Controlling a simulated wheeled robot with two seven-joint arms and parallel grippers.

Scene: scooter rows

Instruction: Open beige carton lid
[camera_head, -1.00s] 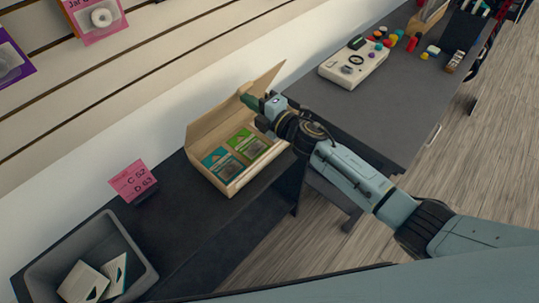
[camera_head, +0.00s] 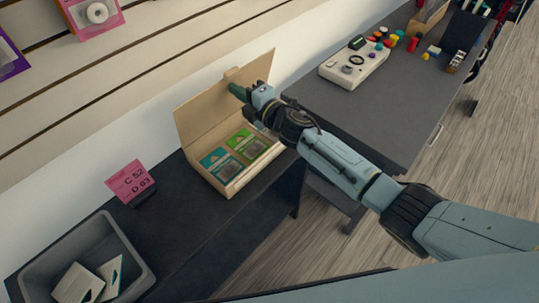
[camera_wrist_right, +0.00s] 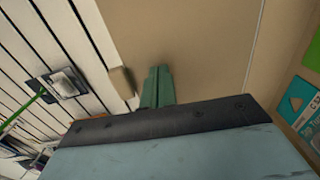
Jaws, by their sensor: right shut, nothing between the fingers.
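The beige carton (camera_head: 233,187) stands on a dark shelf with its lid (camera_head: 212,108) swung up, leaning back toward the wall. Inside lie a teal packet (camera_head: 221,165) and a green packet (camera_head: 248,146). My right gripper (camera_head: 236,91) is shut and empty, its green fingertips at the inner face of the lid near its upper edge and tab. In the right wrist view the green fingers (camera_wrist_right: 157,85) lie against or just before the lid (camera_wrist_right: 190,45), beside the tab (camera_wrist_right: 122,82); exact contact is unclear. My left gripper is not in view.
A grey bin (camera_head: 137,255) with white-and-teal packets and a pink sign (camera_head: 130,181) stand left on the dark shelf (camera_head: 185,225). A beige device (camera_head: 356,64) and colored pieces sit on the right table (camera_head: 375,110). The slatted wall (camera_head: 130,75) rises behind the carton.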

